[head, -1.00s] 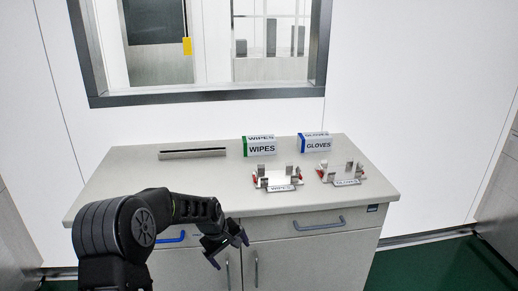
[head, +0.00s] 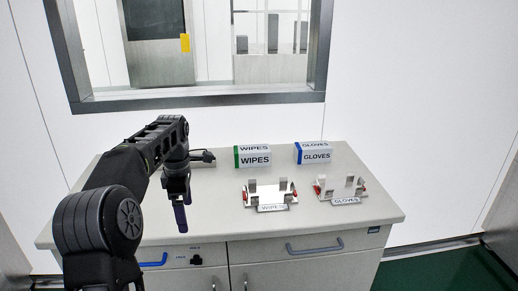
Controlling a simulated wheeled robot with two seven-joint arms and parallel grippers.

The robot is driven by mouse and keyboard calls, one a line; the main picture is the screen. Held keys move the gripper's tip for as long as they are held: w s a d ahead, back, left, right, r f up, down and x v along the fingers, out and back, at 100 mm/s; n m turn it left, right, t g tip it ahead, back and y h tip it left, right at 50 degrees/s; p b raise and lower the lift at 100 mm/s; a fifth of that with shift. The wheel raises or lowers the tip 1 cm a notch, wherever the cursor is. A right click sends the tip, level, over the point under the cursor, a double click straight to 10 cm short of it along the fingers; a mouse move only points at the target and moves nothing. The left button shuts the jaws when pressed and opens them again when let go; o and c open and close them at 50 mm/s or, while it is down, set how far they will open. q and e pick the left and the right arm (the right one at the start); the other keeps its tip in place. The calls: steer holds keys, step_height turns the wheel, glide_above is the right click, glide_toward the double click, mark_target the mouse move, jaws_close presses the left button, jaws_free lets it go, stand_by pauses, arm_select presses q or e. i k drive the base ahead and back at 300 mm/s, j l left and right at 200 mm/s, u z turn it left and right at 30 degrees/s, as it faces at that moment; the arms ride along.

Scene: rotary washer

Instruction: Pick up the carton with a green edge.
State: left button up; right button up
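The carton with a green edge (head: 254,157), white and marked WIPES, stands upright on the back of the cabinet top (head: 226,215). My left gripper (head: 181,212) hangs over the left part of the cabinet top, pointing down, to the left of and nearer than the carton. It is apart from the carton and nothing shows in it; its fingers overlap in this view, so their opening is unclear. My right gripper is not in view.
A blue-edged GLOVES carton (head: 315,153) stands to the right. Metal holders labelled WIPES (head: 270,195) and GLOVES (head: 341,188) sit in front of the cartons. A dark-framed window (head: 200,101) is behind. My arm hides the cabinet top's left side.

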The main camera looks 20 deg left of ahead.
mark_target(250, 156)
steer(key=i, duration=1.55)
